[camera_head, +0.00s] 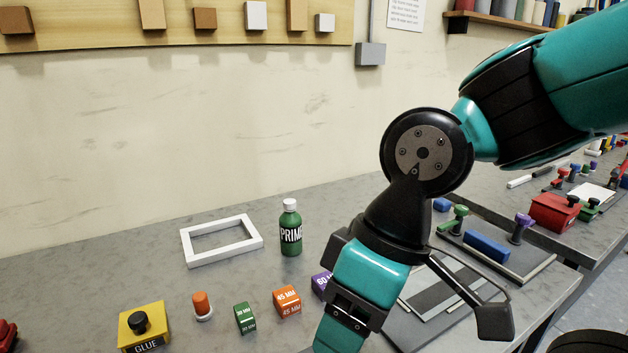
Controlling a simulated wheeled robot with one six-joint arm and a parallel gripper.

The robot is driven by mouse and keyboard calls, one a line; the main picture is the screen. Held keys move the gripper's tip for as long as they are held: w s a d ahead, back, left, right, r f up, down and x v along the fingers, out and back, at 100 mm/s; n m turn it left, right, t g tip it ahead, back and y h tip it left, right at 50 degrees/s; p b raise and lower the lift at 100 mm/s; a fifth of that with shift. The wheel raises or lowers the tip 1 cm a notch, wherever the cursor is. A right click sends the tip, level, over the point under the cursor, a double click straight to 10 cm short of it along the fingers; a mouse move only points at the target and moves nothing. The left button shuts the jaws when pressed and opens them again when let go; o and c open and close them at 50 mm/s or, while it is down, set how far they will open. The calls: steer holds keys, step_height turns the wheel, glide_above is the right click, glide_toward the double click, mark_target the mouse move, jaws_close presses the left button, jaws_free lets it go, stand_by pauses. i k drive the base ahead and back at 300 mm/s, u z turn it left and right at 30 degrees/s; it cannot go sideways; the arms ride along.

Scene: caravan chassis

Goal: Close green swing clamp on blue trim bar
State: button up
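The green swing clamp (455,218) stands on a grey fixture plate (528,262) on the bench, right of my arm. It has a round green knob and a short arm pointing down-left. The blue trim bar (487,245) lies on the same plate, in front and right of the green clamp. The clamp's arm appears to be off the bar. A purple clamp (521,228) stands near the bar's right end.
A grey panel (440,295) lies partly behind my wrist. A red box (553,212) stands farther right.

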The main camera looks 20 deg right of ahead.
mark_target(461, 211)
steer(key=k, duration=0.5)
steer(key=z, duration=1.25)
steer(key=i, duration=0.65)
steer(key=u, duration=1.15)
